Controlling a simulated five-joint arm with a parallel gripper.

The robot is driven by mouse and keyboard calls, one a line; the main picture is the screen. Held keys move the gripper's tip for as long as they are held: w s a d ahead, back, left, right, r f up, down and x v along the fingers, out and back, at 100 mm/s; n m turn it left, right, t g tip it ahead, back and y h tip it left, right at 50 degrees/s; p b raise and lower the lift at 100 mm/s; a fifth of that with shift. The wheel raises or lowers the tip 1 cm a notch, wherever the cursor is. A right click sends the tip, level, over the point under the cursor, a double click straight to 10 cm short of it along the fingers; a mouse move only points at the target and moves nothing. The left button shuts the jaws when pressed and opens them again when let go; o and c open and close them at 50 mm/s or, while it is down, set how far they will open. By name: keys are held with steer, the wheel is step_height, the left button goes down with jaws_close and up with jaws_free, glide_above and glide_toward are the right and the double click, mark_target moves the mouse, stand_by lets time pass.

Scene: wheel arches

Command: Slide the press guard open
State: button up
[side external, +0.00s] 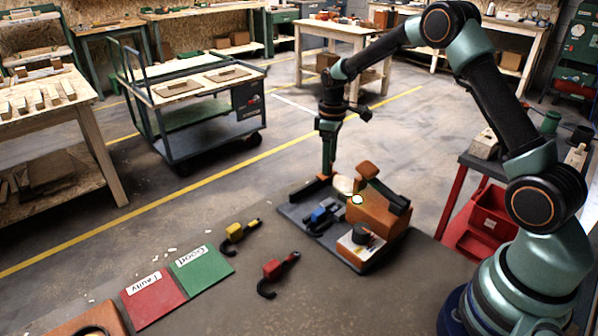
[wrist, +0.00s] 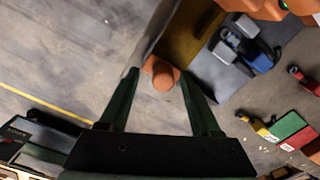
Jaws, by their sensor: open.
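The press (side external: 380,215) is an orange block on a dark base plate (side external: 355,266), with a small green light on it. In the wrist view, a brownish panel (wrist: 190,35) that looks like the guard stands at the edge of the dark plate. A rounded orange knob (wrist: 163,80) is at its near end. My gripper (wrist: 159,72) is open, with a fingertip on either side of the knob. I see gaps, so no clear contact. In the side view my arm's end hangs over the far left of the base plate, where the fingertips are hard to make out.
A grey and blue clamp-like part (wrist: 258,58) sits on the plate. A yellow hooked part (side external: 236,232) and a red hooked part (side external: 272,269) lie on the bench, near the green "Good" mat (side external: 205,275) and the red "Faulty" mat (side external: 153,303). A red bin (side external: 490,215) is at right.

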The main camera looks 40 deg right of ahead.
step_height(320, 180, up, 12)
steer(key=shift+f, duration=0.2)
stand_by(0.4)
steer(key=s+a+r+m+t, duration=0.3)
steer(key=s+a+r, duration=0.4)
steer(key=s+r, duration=0.25)
steer(key=s+a+f+m+t, duration=0.1)
steer(key=s, duration=0.4)
steer(key=s+a+f+m+t, duration=0.1)
steer(key=s+a, duration=0.1)
steer(key=s, duration=0.4)
steer(key=shift+a+f+t, duration=0.25)
steer(key=shift+f+t, duration=0.05)
